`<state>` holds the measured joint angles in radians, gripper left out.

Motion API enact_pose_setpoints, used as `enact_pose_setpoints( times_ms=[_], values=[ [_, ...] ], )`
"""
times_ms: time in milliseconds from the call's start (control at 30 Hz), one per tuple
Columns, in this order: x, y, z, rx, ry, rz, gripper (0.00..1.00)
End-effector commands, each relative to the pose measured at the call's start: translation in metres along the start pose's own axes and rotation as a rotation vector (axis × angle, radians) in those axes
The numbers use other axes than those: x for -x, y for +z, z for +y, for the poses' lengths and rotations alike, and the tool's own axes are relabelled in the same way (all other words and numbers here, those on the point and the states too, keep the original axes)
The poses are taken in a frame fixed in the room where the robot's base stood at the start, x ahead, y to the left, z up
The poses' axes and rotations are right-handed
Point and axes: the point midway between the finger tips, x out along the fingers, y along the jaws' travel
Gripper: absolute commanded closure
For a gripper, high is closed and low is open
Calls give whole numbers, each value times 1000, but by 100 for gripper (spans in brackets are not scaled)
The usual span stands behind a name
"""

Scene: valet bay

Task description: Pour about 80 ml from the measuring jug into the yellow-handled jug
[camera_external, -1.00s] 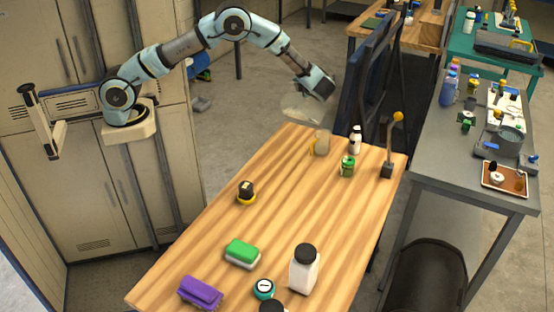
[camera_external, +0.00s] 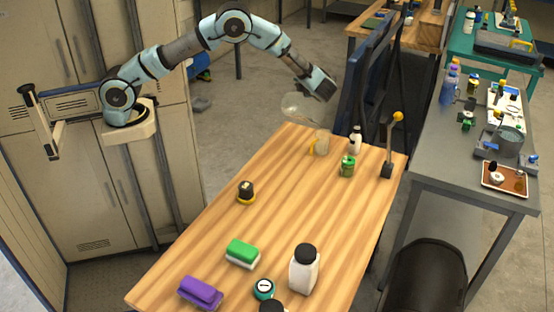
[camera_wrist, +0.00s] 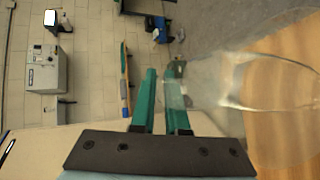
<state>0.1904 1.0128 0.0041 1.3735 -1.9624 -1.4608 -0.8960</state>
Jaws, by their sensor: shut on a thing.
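The clear measuring jug (camera_external: 296,105) is held tilted in the air above the far left end of the wooden table. Its lower right side points down toward the yellow-handled jug. My gripper (camera_external: 309,96) is shut on it. In the wrist view the green fingers (camera_wrist: 163,105) are close together and the clear jug (camera_wrist: 265,85) fills the right side. The small yellow-handled jug (camera_external: 324,143) stands upright on the table below, its yellow handle toward the left. I cannot clearly make out a stream or either liquid level.
A white bottle with a dark cap (camera_external: 355,140), a green jar (camera_external: 347,167) and a yellow-knobbed lever (camera_external: 389,150) stand right of the yellow-handled jug. A black-and-yellow item (camera_external: 246,192) is nearer. The middle of the wooden table (camera_external: 300,205) is clear.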

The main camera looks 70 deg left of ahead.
Motion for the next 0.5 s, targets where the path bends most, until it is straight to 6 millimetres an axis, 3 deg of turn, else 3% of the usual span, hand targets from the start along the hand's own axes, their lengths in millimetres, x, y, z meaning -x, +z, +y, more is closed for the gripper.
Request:
enact_pose_setpoints(
  times_ms=[500],
  values=[
    [5, 2, 1, -9, 23, 1, 100]
  ],
)
